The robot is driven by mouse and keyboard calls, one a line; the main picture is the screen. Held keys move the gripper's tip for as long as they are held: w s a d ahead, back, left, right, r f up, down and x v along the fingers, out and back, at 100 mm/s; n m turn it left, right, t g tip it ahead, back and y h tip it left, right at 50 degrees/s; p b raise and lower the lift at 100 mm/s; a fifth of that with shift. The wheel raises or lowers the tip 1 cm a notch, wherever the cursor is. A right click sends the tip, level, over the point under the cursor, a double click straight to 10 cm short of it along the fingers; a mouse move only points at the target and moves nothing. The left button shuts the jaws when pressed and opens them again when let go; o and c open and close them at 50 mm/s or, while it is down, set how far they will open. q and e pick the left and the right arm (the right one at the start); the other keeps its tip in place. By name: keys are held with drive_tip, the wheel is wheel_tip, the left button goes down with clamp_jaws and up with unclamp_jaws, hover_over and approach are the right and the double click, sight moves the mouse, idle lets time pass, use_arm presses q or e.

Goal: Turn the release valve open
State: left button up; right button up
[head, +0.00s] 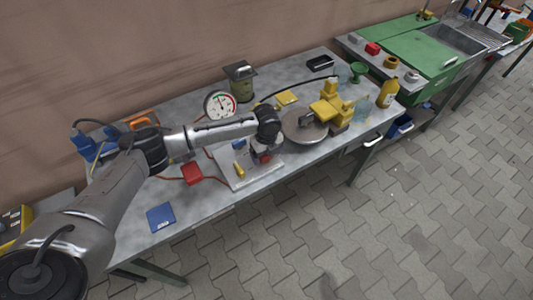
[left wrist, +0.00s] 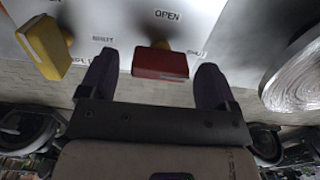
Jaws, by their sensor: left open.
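A pale valve plate (head: 245,183) lies on the grey workbench, with OPEN and SHUT labels readable in the left wrist view (left wrist: 120,20). A red block-shaped valve handle (left wrist: 160,64) stands on it, and a yellow handle (left wrist: 45,48) is to its left. The yellow handle also shows in the head view (head: 239,171). I cannot tell from the labels which one is the release valve. My left gripper (head: 263,152) is over the plate, open, with one finger on each side of the red handle and gaps showing. It hides most of the red handle in the head view. My right gripper is out of view.
A round metal disc (head: 303,126) and yellow machine (head: 328,107) stand right of the plate. A pressure gauge (head: 220,105), a canister (head: 242,82) and a yellow bottle (head: 388,93) are also on the bench. A blue booklet (head: 161,217) lies at the front left.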

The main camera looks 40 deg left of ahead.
use_arm(q)
drive_tip(key=c, duration=0.9)
drive_tip(key=shift+r+p, duration=0.1)
drive_tip(key=shift+p, duration=0.3)
drive_tip(key=n+p, duration=1)
drive_tip(key=p, duration=0.3)
drive_tip(key=shift+r+p, duration=0.15)
drive_tip(key=shift+p, duration=0.2)
drive_tip(key=n+p, duration=0.3)
drive_tip(key=n, duration=0.2)
drive_tip(key=shift+p, duration=0.35)
drive_tip(key=shift+n+p, duration=0.5)
drive_tip(key=shift+n, duration=0.5)
drive_tip(key=shift+f+n, duration=0.2)
drive_tip(key=shift+n, duration=0.1)
drive_tip(key=shift+w+n+p, duration=0.1)
drive_tip(key=shift+n+p, duration=0.2)
